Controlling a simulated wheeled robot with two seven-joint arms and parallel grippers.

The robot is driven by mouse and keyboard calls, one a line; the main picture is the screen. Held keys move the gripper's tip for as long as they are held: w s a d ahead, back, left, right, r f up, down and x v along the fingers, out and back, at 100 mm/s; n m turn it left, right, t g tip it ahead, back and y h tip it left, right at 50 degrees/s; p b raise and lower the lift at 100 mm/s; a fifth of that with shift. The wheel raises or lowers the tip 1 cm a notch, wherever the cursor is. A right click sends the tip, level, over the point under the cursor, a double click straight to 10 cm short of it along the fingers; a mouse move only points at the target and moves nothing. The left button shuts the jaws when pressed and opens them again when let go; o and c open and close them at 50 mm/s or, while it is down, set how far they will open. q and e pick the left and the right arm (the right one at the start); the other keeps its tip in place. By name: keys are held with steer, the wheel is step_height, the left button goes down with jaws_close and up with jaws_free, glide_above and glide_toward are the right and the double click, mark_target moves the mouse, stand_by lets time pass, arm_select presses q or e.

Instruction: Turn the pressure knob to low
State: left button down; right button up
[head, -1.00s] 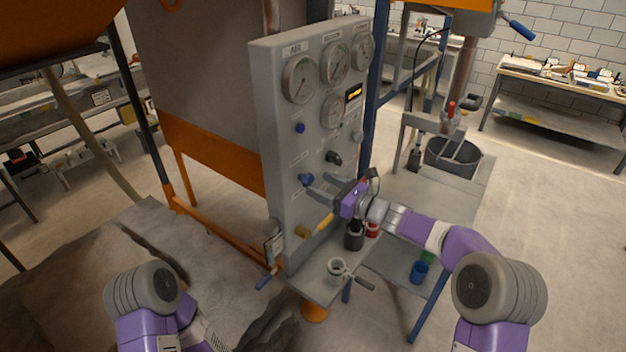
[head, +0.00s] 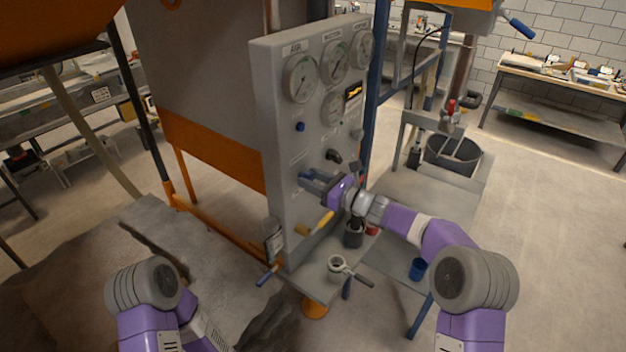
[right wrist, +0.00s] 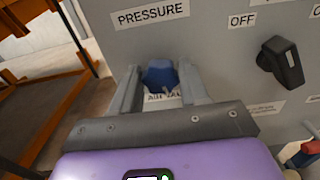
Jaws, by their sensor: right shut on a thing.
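The blue pressure knob (right wrist: 160,76) sits on the grey panel under the "PRESSURE" label (right wrist: 150,14) in the right wrist view. My right gripper (right wrist: 158,90) has one finger on each side of the knob and is shut on it. In the head view my right gripper (head: 308,178) reaches the front of the panel (head: 283,130), and its fingers mostly hide the knob. The scale print below the knob is partly covered, so its setting cannot be read. My left arm (head: 150,290) shows at the lower left, but its gripper is out of view.
A black switch (right wrist: 283,62) beside an "OFF" label is right of the knob. Several gauges (head: 300,78) are above on the panel. A yellow handle (head: 318,224) sticks out below my gripper. A small shelf (head: 318,284) with a metal cup (head: 337,268) is underneath.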

steer(key=shift+f+n+b, duration=0.1)
steer(key=shift+n+b, duration=0.3)
steer(key=shift+b, duration=0.45)
steer(key=shift+f+n+b, duration=0.2)
steer(key=shift+n+b, duration=5.9)
steer(key=shift+n, duration=1.75)
steer(key=shift+f+n+b, duration=0.15)
steer(key=shift+n+b, duration=5.9)
steer(key=shift+n, duration=1.8)
steer(key=o, duration=1)
